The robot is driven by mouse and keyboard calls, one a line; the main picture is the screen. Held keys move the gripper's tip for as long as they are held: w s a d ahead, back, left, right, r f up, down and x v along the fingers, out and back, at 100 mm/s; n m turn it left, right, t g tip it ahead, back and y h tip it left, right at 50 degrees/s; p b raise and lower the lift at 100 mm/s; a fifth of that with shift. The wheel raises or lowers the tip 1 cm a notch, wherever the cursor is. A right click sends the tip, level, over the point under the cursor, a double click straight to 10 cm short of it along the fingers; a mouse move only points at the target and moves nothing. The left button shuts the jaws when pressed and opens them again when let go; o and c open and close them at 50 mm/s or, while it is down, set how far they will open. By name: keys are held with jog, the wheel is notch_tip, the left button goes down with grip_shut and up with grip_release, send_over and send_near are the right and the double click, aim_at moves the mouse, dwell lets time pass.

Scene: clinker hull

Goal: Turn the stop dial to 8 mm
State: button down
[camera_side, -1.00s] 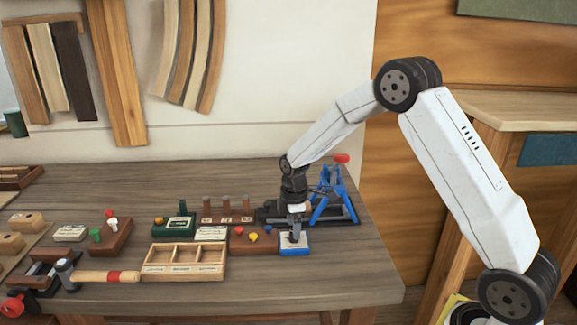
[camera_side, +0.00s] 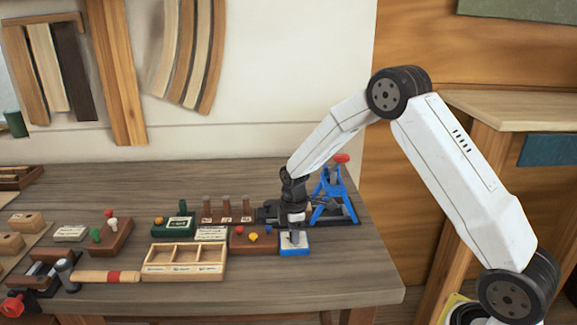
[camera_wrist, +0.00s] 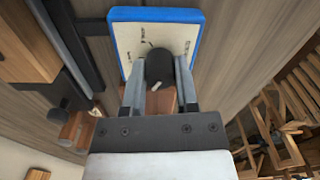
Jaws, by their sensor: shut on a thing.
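The stop dial is a dark round knob (camera_wrist: 160,68) on a white-faced block with a blue rim (camera_wrist: 127,42). A pale mark shows on the knob's near side. Small dark writing and tick marks show on the face, but I cannot read the values. My gripper (camera_wrist: 160,82) has one finger on each side of the knob and is shut on it. In the side view the blue-and-white block (camera_side: 295,250) sits near the table's front right, with my gripper (camera_side: 293,236) straight above it, hiding the knob.
A brown block with coloured knobs (camera_side: 252,243) stands just left of the dial block. A blue clamp-like device (camera_side: 333,195) stands close behind. A three-compartment wooden tray (camera_side: 185,262) and a mallet (camera_side: 105,277) lie further left. Bare table lies to the right.

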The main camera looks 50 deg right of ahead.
jog(key=shift+m, duration=0.5)
jog(key=m, duration=0.4)
jog(key=shift+m, duration=0.3)
jog(key=m, duration=1.2)
jog(key=shift+m, duration=0.4)
jog(key=m, duration=0.5)
jog(key=shift+m, duration=0.3)
jog(key=shift+c, duration=1.8)
grip_release()
